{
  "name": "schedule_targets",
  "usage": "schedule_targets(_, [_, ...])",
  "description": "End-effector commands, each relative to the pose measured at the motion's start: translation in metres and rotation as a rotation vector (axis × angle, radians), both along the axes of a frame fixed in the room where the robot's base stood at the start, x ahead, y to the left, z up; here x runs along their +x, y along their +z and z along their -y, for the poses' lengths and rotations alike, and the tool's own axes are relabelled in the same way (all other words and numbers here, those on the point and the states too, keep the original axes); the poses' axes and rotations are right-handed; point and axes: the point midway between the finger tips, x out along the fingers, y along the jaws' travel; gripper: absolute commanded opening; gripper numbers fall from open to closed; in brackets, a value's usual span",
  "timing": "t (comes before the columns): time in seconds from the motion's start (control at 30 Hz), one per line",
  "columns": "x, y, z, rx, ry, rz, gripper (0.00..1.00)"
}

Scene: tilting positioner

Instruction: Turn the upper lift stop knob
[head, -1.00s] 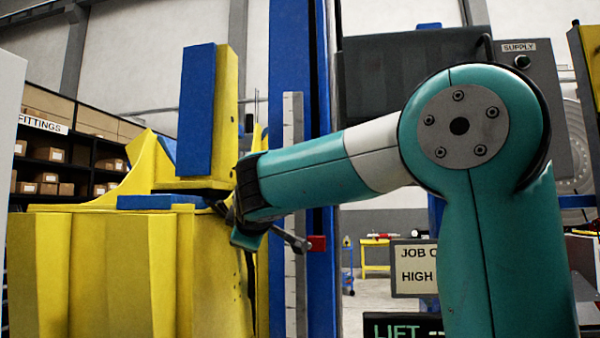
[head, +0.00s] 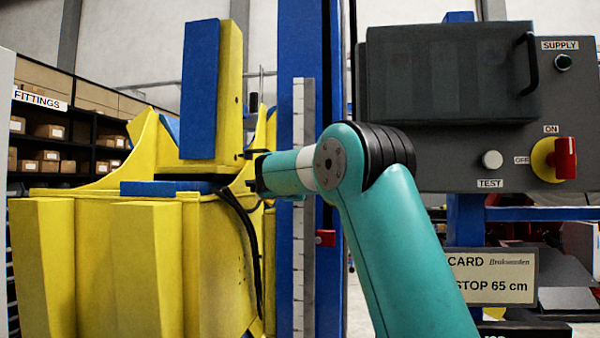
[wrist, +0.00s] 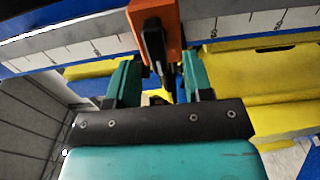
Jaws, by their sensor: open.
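In the wrist view, an orange stop block (wrist: 160,22) sits on the graduated scale (wrist: 85,48), with a black knob (wrist: 154,44) on its near face. My gripper (wrist: 160,72) is open, its two teal fingers apart, one on each side of the knob's line. I cannot tell whether they touch it. In the head view, my gripper (head: 254,172) is small and partly hidden beside the upright scale (head: 304,110). The orange block does not show clearly there. A red block (head: 326,238) sits lower beside the scale.
The yellow positioner (head: 100,260) with blue pads (head: 200,90) stands left, and a black cable (head: 250,240) hangs close below my gripper. A grey control panel (head: 460,155) with a red switch (head: 565,158) is at right. A card (head: 490,278) reads "STOP 65 cm".

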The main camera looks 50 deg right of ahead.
Motion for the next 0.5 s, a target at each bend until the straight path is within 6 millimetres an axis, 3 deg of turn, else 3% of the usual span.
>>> schedule_targets(0.2, [0.019, 0.005, 0.03, -0.001, -0.002, 0.003, 0.47])
schedule_targets(0.5, [0.025, 0.002, 0.04, -0.001, 0.0, 0.004, 0.47])
